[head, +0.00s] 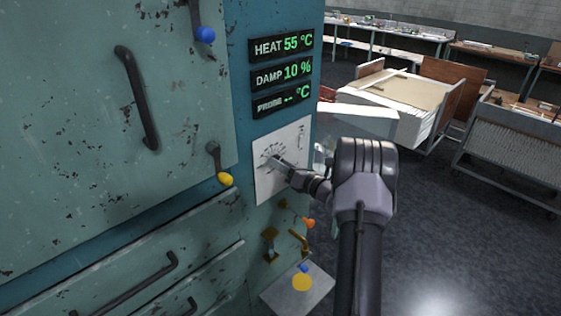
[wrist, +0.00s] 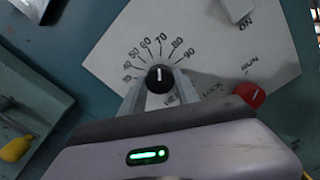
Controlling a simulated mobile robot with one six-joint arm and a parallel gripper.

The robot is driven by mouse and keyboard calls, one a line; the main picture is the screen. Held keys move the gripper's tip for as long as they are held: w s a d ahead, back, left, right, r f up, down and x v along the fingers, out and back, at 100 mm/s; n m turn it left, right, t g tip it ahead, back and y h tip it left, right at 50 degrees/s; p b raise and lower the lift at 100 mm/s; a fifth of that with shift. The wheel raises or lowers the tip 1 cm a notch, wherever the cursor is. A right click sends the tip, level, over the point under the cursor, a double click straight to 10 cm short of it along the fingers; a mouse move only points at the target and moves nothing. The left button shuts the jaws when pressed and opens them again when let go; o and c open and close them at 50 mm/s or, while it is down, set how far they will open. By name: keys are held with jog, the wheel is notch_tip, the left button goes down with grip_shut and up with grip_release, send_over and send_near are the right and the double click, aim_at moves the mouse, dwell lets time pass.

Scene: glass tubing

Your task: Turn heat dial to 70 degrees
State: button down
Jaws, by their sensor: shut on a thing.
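The heat dial (wrist: 160,76) is a small round black knob with a white pointer line, on a white panel (wrist: 110,62) with a printed scale up to 90. In the wrist view its line points almost straight up, towards the 60 to 70 marks. My gripper (wrist: 160,86) has one finger on each side of the knob and is shut on it. In the head view my gripper (head: 277,163) reaches the white panel and mostly hides the dial.
A red knob (wrist: 250,94) sits right of the dial by LOCK and RUN labels. Below the panel are an orange-ended lever (head: 308,223) and brass fittings (head: 270,244). A yellow-ended latch (head: 225,179) is at left. Carts and benches stand across the floor at right.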

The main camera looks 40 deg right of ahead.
jog(key=shift+m, duration=0.3)
dwell(0.4)
jog(key=c, duration=0.9)
grip_release()
jog(key=s+d, duration=0.1)
jog(key=s, duration=1.6)
jog(key=shift+s+d, duration=0.15)
jog(key=shift+s, duration=0.05)
